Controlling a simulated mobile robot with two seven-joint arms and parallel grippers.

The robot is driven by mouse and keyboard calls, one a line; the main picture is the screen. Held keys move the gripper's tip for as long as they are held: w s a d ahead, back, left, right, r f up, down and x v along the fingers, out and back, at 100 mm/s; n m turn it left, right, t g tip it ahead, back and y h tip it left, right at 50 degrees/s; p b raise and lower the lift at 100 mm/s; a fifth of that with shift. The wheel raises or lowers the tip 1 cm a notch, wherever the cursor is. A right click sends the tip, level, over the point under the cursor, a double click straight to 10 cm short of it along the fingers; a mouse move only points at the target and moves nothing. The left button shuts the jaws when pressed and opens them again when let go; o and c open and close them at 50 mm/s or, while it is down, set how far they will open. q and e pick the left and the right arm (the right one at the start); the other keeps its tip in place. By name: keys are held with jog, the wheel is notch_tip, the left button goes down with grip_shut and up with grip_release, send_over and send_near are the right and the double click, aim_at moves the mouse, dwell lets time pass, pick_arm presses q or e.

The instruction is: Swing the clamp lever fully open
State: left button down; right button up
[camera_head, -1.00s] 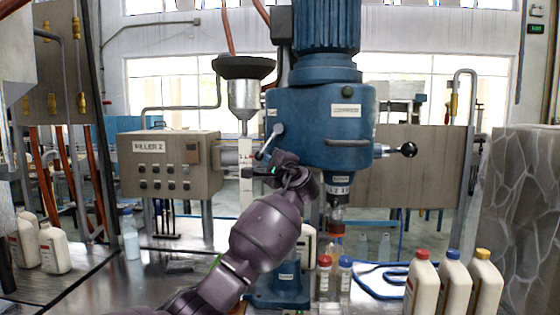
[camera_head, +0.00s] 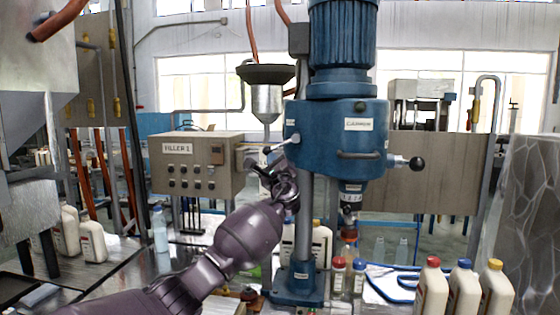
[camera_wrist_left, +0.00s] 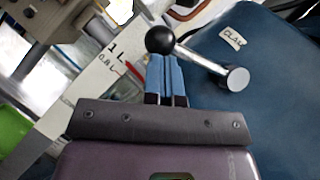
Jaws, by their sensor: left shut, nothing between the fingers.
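The clamp lever (camera_head: 282,144) is a short metal rod with a black ball knob at its left end. It sticks out down-left from the left side of the blue machine head (camera_head: 335,135). In the left wrist view, the lever (camera_wrist_left: 200,62) runs from its round metal hub up-left to the black knob, beside a label partly reading "CLA". My left gripper (camera_head: 270,168) is just below the lever in the head view. In the wrist view, its blue fingers (camera_wrist_left: 166,62) are shut and empty, with tips close under the knob; I cannot tell whether they touch. My right gripper is out of view.
A control box (camera_head: 195,165) stands left of the head, with a funnel (camera_head: 266,92) above. A white scale strip (camera_wrist_left: 105,70) lies near my left fingers. Bottles with red, blue and yellow caps (camera_head: 463,290) stand at the right. Another black-knobbed lever (camera_head: 408,162) is right of the head.

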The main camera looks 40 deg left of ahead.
pick_arm(q)
jog(key=m+t, duration=0.1)
jog(key=a+r+m+t+h, duration=0.1)
jog(key=m, duration=0.1)
jog(key=r+m+p, duration=0.1)
jog(key=shift+s+a+t, duration=0.25)
jog(key=shift+s+t, duration=0.1)
jog(key=shift+t, duration=0.05)
jog(key=r+m+t+h, duration=0.1)
jog(key=m, duration=0.1)
jog(key=r+m+t+h+p, duration=0.1)
jog(key=m, duration=0.2)
jog(key=a+m+t+h, duration=0.1)
jog(key=m+h, duration=0.1)
jog(key=shift+s+r+m+t, duration=0.2)
jog(key=shift+r+m+t, duration=0.1)
jog(key=shift+r, duration=0.1)
